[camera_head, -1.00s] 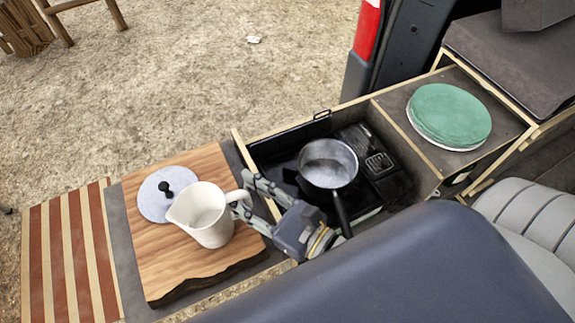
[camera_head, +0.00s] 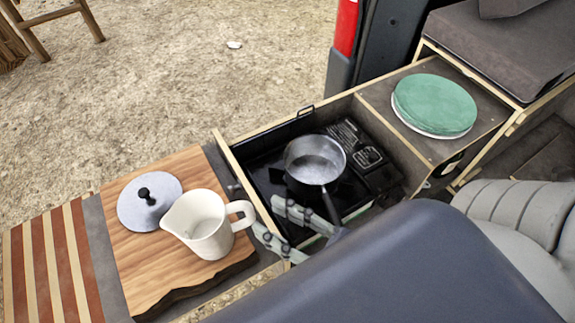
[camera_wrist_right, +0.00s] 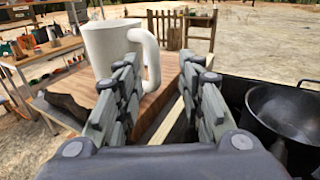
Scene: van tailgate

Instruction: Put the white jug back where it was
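The white jug (camera_head: 207,236) stands upright on the wooden board (camera_head: 141,256), its handle pointing right. It also shows in the right wrist view (camera_wrist_right: 106,50), ahead and to the left. My right gripper (camera_head: 266,219) is open and empty, just right of the jug's handle and apart from it, over the near left edge of the stove drawer. In the right wrist view its two fingers (camera_wrist_right: 168,82) are spread with nothing between them at the tips. My left gripper is not in view.
A grey lid with a black knob (camera_head: 149,201) lies on the board beside the jug. A steel saucepan (camera_head: 314,160) sits on the stove (camera_head: 345,133) in the drawer. Green plates (camera_head: 434,103) are stacked at the right.

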